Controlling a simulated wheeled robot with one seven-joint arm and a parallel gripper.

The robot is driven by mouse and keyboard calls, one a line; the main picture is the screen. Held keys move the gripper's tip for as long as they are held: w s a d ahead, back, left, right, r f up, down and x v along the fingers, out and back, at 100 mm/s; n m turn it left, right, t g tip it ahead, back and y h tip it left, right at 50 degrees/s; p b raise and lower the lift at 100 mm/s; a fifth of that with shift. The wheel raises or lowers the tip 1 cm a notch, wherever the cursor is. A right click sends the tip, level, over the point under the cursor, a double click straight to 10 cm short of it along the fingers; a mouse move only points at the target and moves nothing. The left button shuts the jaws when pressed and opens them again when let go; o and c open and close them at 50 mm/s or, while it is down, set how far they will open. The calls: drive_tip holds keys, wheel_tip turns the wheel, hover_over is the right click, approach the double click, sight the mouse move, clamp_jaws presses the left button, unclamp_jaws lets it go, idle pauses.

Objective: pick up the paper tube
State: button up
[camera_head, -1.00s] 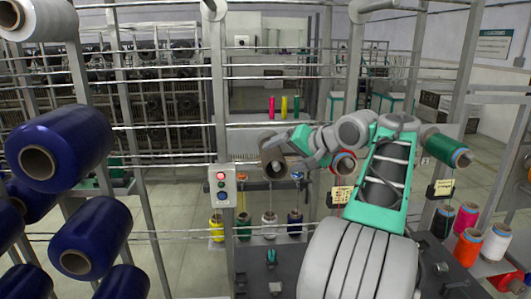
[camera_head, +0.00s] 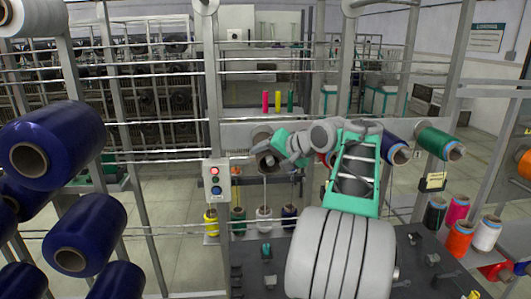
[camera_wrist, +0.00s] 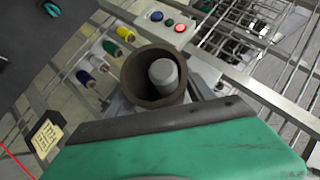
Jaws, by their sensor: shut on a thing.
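The paper tube (camera_head: 262,137) is a brown hollow cylinder at my gripper (camera_head: 269,152), in the middle of the head view. In the wrist view the open end of the paper tube (camera_wrist: 132,76) faces the camera, and a grey rounded peg shows inside it, with a gap around it. My gripper (camera_wrist: 165,118) shows there as a green body with a dark edge just below the tube. It is shut on the tube. The fingertips are mostly hidden.
A control box (camera_head: 216,180) with coloured buttons is on the post left of the tube. Large blue bobbins (camera_head: 52,143) fill the left. Small spools (camera_head: 263,222) stand below the tube. A green bobbin (camera_head: 438,143) hangs right of my arm. Thin horizontal rails cross the scene.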

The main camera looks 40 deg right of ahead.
drive_tip(key=c, duration=0.7)
drive_tip(key=shift+c, duration=0.3)
drive_tip(key=shift+r, duration=0.2)
